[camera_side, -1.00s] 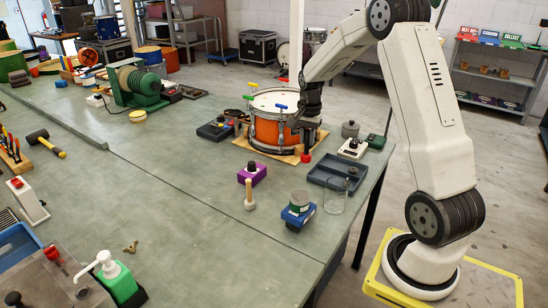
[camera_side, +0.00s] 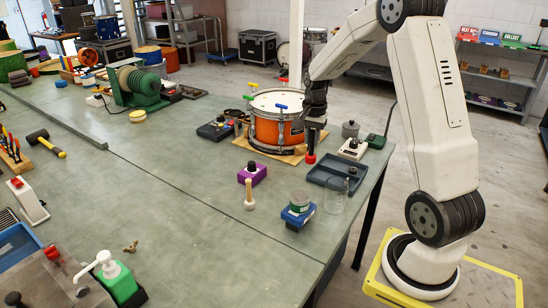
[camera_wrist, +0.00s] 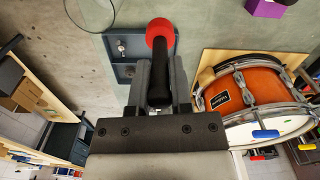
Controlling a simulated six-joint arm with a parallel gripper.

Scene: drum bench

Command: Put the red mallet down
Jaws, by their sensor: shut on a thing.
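The red mallet (camera_wrist: 160,30) has a round red head and a black handle. My gripper (camera_wrist: 159,82) is shut on its black handle in the wrist view, with the head beyond the fingertips. In the side view, the mallet's red head (camera_side: 310,159) hangs below my gripper (camera_side: 314,132), between the orange drum (camera_side: 270,128) and the blue-grey tray (camera_side: 318,178). In the wrist view the head overlaps the tray (camera_wrist: 114,45). I cannot tell how high the head is above the bench.
The drum stands on a wooden board (camera_side: 246,146) just left of the gripper. A white scale-like box (camera_side: 353,149) and a grey pot (camera_side: 350,129) are right of it. A glass (camera_side: 335,196) stands in front of the tray. The bench's middle (camera_side: 180,190) is mostly clear.

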